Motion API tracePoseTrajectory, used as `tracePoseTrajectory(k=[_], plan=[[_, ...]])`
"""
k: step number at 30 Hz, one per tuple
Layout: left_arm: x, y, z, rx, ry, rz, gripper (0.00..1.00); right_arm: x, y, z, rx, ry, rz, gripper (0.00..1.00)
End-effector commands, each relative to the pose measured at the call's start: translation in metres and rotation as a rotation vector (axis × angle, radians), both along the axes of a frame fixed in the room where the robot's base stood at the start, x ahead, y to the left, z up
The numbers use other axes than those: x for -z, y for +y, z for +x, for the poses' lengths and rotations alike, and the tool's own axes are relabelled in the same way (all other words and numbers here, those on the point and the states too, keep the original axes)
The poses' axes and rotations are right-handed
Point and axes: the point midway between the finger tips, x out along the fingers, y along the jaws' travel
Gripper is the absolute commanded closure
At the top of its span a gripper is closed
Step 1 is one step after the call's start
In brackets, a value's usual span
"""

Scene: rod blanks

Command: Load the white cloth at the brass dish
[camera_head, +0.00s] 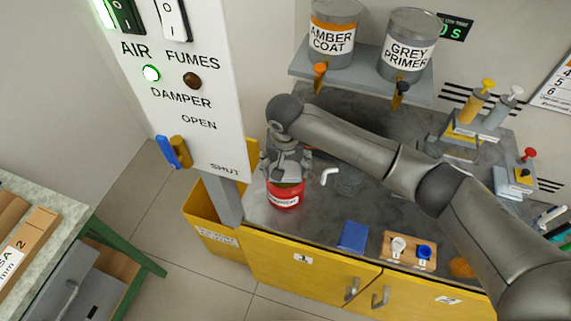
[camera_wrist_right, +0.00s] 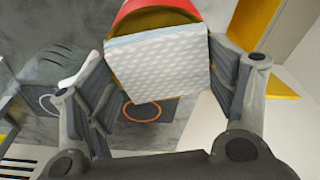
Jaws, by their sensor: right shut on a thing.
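My right gripper (camera_head: 287,170) is directly above a red can (camera_head: 285,201) at the left end of the grey worktop. In the right wrist view, the white cloth (camera_wrist_right: 160,65), a flat dimpled pad, lies between the fingers of the gripper (camera_wrist_right: 164,72), which is shut on it. The brass dish (camera_wrist_right: 150,20) shows as a dull yellow top inside the red can's rim, partly hidden behind the cloth. I cannot tell whether the cloth touches the dish. In the head view the gripper hides most of the dish and cloth. My left gripper is not in view.
A white bent spout (camera_head: 329,175) and a clear glass vessel (camera_head: 348,184) stand right of the can. A control panel (camera_head: 205,120) rises at left.

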Motion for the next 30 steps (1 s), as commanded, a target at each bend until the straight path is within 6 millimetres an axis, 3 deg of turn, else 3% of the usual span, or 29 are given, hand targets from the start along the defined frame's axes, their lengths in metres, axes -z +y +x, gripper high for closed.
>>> tracePoseTrajectory(k=[30], plan=[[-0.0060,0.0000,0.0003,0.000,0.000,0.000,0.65,0.0024,-0.0004,-0.0015,0.000,0.005,-0.002,0.41]])
